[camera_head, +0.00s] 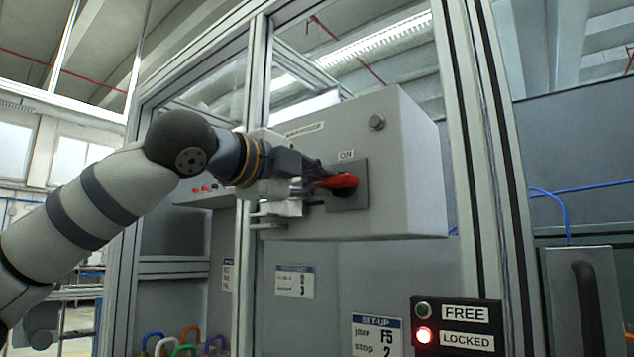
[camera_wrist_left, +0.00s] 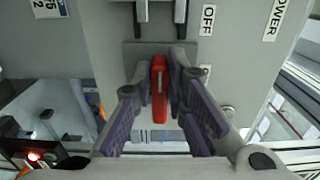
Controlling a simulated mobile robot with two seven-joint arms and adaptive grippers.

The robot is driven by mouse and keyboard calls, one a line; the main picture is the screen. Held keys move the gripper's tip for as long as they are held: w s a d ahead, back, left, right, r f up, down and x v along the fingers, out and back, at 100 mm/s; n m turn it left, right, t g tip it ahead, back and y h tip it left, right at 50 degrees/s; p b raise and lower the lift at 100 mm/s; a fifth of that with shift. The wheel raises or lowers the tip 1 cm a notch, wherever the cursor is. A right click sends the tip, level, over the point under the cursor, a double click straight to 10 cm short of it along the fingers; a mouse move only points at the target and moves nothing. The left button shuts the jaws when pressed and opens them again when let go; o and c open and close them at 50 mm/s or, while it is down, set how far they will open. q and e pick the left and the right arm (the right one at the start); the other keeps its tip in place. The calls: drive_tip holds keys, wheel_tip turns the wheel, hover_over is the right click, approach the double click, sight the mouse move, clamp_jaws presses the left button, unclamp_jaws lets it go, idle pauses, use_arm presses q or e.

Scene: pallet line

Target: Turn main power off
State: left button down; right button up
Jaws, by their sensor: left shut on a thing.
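The main power switch has a red handle (camera_head: 341,181) on a dark grey plate (camera_head: 361,196), on the front of a grey cabinet (camera_head: 405,205). An "ON" label (camera_head: 346,155) sits above the plate. In the head view the handle lies roughly level. My left gripper (camera_head: 319,179) is shut on the handle. In the left wrist view the red handle (camera_wrist_left: 159,90) stands between the two fingers of the gripper (camera_wrist_left: 158,80), and an "OFF" label (camera_wrist_left: 207,20) shows beside the plate. The fingers partly hide the plate. My right gripper is out of view.
A round knob (camera_head: 376,122) is on the cabinet's upper right. Aluminium frame posts (camera_head: 486,190) stand right of the cabinet. Below is a FREE/LOCKED panel (camera_head: 456,325) with its red LOCKED lamp (camera_head: 424,335) lit. Several coloured padlocks (camera_head: 184,345) hang at the lower left.

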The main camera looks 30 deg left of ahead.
use_arm(q)
drive_tip(key=c, duration=1.6)
unclamp_jaws()
drive_tip(key=s, duration=1.2)
drive_tip(key=shift+a, duration=0.45)
